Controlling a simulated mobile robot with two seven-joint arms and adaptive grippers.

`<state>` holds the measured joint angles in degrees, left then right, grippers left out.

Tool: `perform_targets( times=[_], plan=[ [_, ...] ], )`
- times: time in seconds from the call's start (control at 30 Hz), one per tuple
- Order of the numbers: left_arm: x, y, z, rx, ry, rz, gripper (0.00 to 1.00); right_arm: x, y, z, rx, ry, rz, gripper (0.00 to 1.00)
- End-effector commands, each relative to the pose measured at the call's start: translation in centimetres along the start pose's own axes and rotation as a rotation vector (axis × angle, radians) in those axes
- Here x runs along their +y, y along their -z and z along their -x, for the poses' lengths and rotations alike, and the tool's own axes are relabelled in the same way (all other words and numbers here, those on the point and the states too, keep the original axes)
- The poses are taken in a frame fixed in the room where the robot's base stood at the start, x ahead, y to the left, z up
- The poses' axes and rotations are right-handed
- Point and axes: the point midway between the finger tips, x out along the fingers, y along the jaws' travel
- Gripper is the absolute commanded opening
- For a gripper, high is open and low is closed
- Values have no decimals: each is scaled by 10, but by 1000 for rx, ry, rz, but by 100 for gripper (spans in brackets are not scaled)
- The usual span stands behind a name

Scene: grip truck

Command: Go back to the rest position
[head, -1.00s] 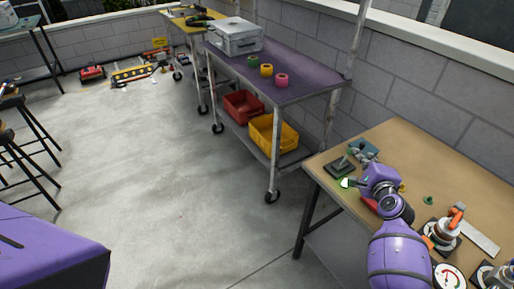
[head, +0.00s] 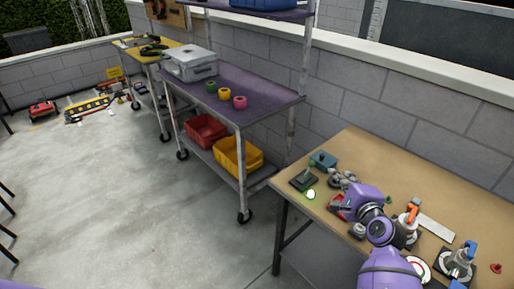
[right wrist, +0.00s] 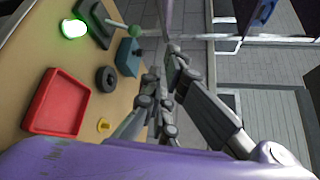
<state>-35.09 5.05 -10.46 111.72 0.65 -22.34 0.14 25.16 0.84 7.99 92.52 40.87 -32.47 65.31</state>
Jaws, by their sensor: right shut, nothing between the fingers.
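My right gripper (head: 343,179) is shut and empty above the wooden workbench (head: 447,217), at the end of my purple right arm. Its grey fingers also show in the right wrist view (right wrist: 163,62), near the bench edge. A red tray (right wrist: 57,101) lies on the bench beside the gripper; in the head view my wrist partly covers it. A dark joystick box (head: 303,181) and a glowing white-green button (head: 310,195) are on the bench left of the gripper. My left gripper is not in view.
The concrete floor (head: 120,190) is mostly clear.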

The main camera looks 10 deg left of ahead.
Motion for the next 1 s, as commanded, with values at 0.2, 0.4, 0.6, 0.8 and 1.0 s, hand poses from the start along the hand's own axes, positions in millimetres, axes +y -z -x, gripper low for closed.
perform_targets(
  times=[0.2,0.4,0.6,0.8,1.0],
  plan=[
    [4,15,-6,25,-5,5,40,-1,1,0,5,4,77,0],
    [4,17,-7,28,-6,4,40,-14,3,5,57,22,455,0],
    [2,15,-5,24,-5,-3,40,42,20,50,126,-80,926,0],
    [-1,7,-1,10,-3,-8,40,125,34,120,126,-248,1316,0],
    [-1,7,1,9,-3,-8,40,226,35,229,31,-466,1633,0]
  ],
)
